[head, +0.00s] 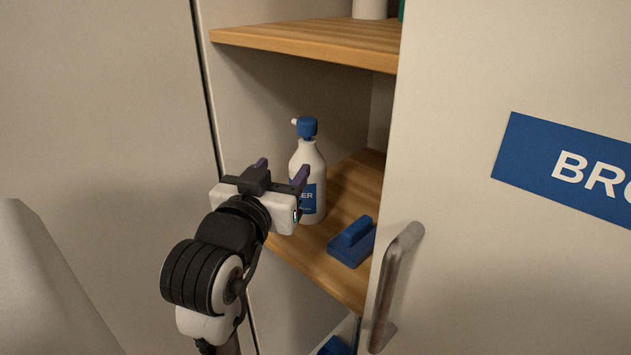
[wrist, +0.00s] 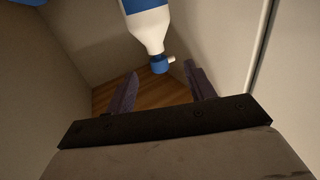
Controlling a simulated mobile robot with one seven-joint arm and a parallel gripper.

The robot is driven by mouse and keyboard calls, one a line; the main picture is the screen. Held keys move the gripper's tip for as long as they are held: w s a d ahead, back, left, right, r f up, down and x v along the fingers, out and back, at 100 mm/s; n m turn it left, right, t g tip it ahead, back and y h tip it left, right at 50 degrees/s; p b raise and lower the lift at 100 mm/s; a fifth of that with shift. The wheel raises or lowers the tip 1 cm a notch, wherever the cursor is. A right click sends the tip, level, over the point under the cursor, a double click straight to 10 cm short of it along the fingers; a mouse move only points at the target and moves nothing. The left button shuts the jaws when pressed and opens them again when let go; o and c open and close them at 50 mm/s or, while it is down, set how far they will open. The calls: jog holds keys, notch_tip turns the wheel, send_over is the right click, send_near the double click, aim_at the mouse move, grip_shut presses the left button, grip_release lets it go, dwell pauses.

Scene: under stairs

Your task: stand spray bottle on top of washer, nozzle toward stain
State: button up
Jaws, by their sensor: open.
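A white spray bottle (head: 308,165) with a blue head and a blue label stands upright on the lower wooden shelf of a cabinet. Its nozzle points left in the head view. My gripper (head: 282,172) is open and empty in front of the bottle, at about the height of its body, with one finger overlapping it in the picture. In the wrist view the bottle (wrist: 149,25) appears upside down, beyond the two spread fingers of my gripper (wrist: 162,82). I see no washer and no stain.
An upper shelf (head: 320,42) is above. The cabinet door (head: 480,270) with a metal handle (head: 395,285) and blue sign (head: 570,170) is at right. The cabinet's side wall (head: 225,110) is close at left.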

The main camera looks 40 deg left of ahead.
aim_at(305, 145)
jog(key=p+x, duration=0.1)
jog(key=x, duration=0.7)
jog(key=shift+r, duration=0.1)
jog(key=x, duration=0.1)
jog(key=p+x, duration=0.1)
jog(key=x, duration=0.2)
jog(key=shift+w+d+r+p, duration=0.1)
jog(key=shift+w+d+p, duration=0.15)
jog(key=shift+w+p, duration=0.15)
jog(key=shift+w+a, duration=0.2)
jog(key=shift+w, duration=0.2)
grip_shut()
